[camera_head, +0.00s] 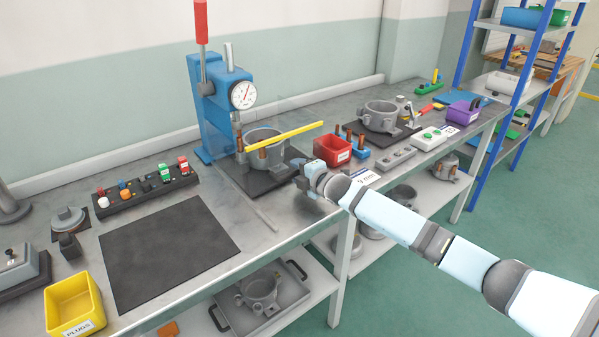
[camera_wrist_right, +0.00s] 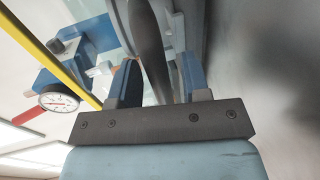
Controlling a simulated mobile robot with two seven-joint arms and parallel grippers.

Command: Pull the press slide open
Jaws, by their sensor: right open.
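The blue press (camera_head: 215,105) stands at the back of the bench, with a red-tipped lever and a round dial gauge (camera_head: 243,95). Its slide (camera_head: 235,172) is a dark plate at the press foot, carrying a grey ring-shaped housing (camera_head: 265,143). My right gripper (camera_head: 301,184) is at the plate's front right side, low over the bench edge. In the right wrist view the right gripper (camera_wrist_right: 158,78) is open, and a dark rounded bar (camera_wrist_right: 150,45) shows between its fingers. I cannot tell whether they touch it. My left gripper is not in view.
A yellow bar (camera_head: 285,136) crosses above the housing. A red bin (camera_head: 332,150) and blue peg block (camera_head: 352,146) stand right of the gripper. A black mat (camera_head: 168,250) lies clear at left, near a yellow bin (camera_head: 74,303).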

